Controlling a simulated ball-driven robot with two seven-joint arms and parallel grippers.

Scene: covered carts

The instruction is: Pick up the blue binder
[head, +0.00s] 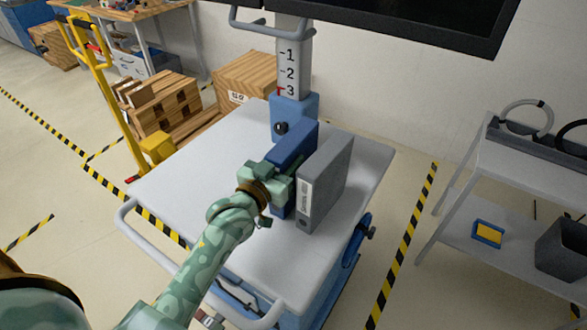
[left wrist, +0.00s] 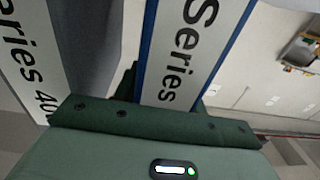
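The blue binder (head: 291,143) stands upright on the white cart top (head: 190,165), left of a grey binder (head: 330,180). My left gripper (head: 283,180) is at the blue binder's spine, with one finger in the gap between the two binders. In the left wrist view, the blue binder's white "Series" label (left wrist: 185,50) lies between the dark green fingers, close to both. Whether the fingers press on it cannot be made out. The grey binder (left wrist: 85,45) is beside it at left. The gripper and wrist hide part of the blue spine. My right gripper is not in view.
A blue and white column with numbers (head: 291,75) rises behind the binders, under a dark screen (head: 420,20). A grey shelf cart (head: 530,165) stands at right. Wooden boxes (head: 245,78) and a yellow pallet jack (head: 105,90) are at back left. The cart's left side is clear.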

